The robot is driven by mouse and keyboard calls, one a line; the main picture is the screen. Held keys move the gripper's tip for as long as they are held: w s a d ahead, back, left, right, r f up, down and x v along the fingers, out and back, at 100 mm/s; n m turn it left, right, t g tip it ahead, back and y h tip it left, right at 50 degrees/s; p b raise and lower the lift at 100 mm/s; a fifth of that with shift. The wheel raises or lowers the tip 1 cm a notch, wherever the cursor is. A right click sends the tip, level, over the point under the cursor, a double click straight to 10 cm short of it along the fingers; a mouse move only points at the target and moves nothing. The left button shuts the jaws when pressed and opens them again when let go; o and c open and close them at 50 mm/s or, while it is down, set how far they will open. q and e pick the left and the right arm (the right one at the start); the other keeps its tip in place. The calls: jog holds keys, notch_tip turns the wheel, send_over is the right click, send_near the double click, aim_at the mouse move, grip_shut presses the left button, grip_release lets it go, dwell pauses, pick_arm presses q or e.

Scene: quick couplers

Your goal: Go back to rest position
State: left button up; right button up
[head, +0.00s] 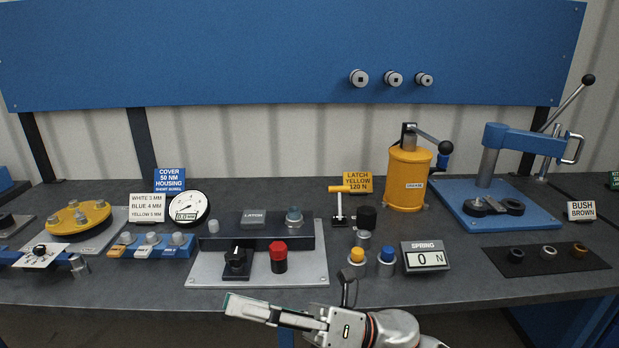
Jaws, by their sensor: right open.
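My right gripper (245,308) is low in the head view, at the front edge of the grey bench (130,291). Its arm comes in from the lower right and the fingers point left. It is open and I see nothing held in it. It shows in front of the latch fixture plate (208,275), apart from the parts on it. My left gripper is not in view.
The latch fixture carries a black knob (237,260) and a red knob (279,257). Yellow (357,256) and blue (387,261) capped parts stand beside the spring display (426,257). A yellow press (408,178) and blue lever press (524,141) stand behind.

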jog(key=w+d+f+m+t+h, duration=0.4)
jog(key=d+f+m+t+h, duration=0.4)
jog(key=m, duration=0.6)
jog(key=w+d+f+m+t+h, duration=0.3)
jog(key=w+d+f+m+t, duration=0.25)
jog(key=f+m+t, duration=0.7)
jog(key=s+d+f+m+g+h, duration=0.4)
jog(key=s+d+f+m, duration=0.3)
jog(key=f, duration=0.4)
jog(key=s+d+f+m+g+h, duration=0.4)
jog(key=s+d+f+m, duration=0.3)
jog(key=s+d+f, duration=0.2)
notch_tip(320, 180, down, 2)
jog(key=shift+s+m+h, duration=0.15)
jog(key=shift+m+h, duration=0.15)
jog(key=shift+m, duration=0.05)
jog(key=shift+g, duration=0.25)
